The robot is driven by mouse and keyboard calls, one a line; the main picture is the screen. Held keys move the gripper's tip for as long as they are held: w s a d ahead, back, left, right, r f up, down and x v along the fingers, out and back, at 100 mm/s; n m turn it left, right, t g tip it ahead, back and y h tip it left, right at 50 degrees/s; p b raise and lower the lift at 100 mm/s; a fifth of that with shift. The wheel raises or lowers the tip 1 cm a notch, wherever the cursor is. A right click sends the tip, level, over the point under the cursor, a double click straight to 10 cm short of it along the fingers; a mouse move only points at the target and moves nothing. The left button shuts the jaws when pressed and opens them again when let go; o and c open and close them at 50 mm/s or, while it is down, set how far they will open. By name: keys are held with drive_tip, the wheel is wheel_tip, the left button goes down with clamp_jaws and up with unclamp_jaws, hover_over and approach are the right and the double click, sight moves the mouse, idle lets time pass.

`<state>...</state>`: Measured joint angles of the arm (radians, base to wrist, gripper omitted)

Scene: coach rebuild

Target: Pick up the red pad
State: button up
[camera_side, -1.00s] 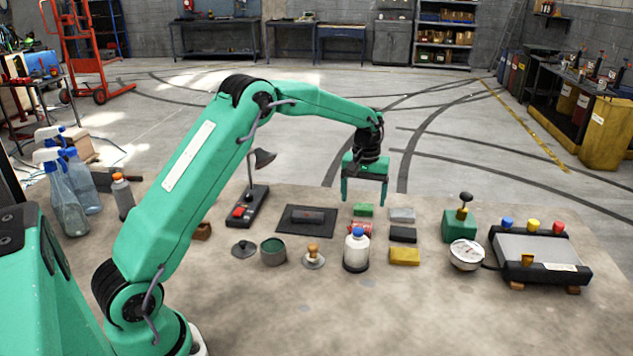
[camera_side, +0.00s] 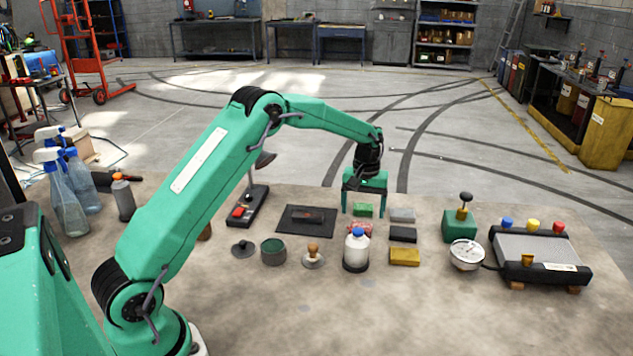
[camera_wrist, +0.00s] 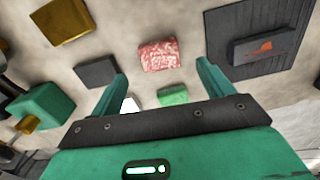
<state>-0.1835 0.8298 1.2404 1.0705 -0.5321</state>
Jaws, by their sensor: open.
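The red pad (camera_wrist: 159,54), mottled red and white, lies flat on the worktop in the wrist view, just beyond and between my fingertips. In the side view the red pad (camera_side: 359,230) is partly hidden behind a white bottle with a blue cap (camera_side: 356,251). My gripper (camera_side: 364,209) is open and empty above the row of pads, its fingers pointing down. It also shows in the wrist view (camera_wrist: 160,75), with its two green fingers apart. A green pad (camera_wrist: 173,95) lies between the fingers, nearer to the gripper body than the red pad.
A grey pad (camera_side: 402,215), a black pad (camera_side: 403,234) and a yellow pad (camera_side: 404,256) lie right of the red pad. A dark mat with a block (camera_side: 290,229) lies to the left. The front of the worktop (camera_side: 420,315) is clear.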

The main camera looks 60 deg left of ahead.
sight(362, 226)
drive_tip(key=shift+f, duration=2.55)
drive_tip(key=c, duration=1.1)
